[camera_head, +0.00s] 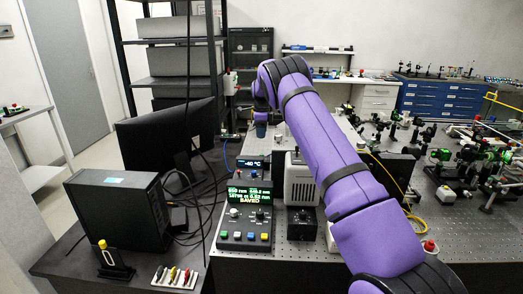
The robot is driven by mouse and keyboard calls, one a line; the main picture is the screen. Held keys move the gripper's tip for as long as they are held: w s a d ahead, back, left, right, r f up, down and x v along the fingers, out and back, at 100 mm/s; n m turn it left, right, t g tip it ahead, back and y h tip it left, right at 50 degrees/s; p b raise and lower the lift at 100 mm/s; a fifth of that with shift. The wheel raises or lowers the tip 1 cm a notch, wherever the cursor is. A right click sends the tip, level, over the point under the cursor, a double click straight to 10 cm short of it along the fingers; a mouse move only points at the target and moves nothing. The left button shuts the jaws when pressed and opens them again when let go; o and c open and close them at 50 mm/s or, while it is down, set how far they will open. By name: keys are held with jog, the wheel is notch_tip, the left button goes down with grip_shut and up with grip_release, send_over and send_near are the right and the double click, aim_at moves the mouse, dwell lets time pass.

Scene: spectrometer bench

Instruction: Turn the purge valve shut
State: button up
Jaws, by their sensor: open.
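My purple arm reaches from the lower right to the back of the bench. My gripper (260,117) is at its far end, pointing down, small and partly hidden by the wrist; it is open. A small fitting (228,136) with a blue tube below it sits just left of the gripper, by the rack post. It may be the purge valve, but its handle and position are too small to tell. I cannot tell whether the gripper touches anything.
A control box (245,225) with a lit screen reading "SAVED" stands at the front. A monitor (167,135) and a black computer (118,208) are on the left. Loose cables hang between them. Optics mounts (450,170) crowd the right. A dark rack (180,60) stands behind.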

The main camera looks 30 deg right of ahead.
notch_tip(320, 180, down, 11)
jog(key=m, duration=0.7)
jog(key=shift+r, duration=0.1)
grip_shut()
dwell(0.3)
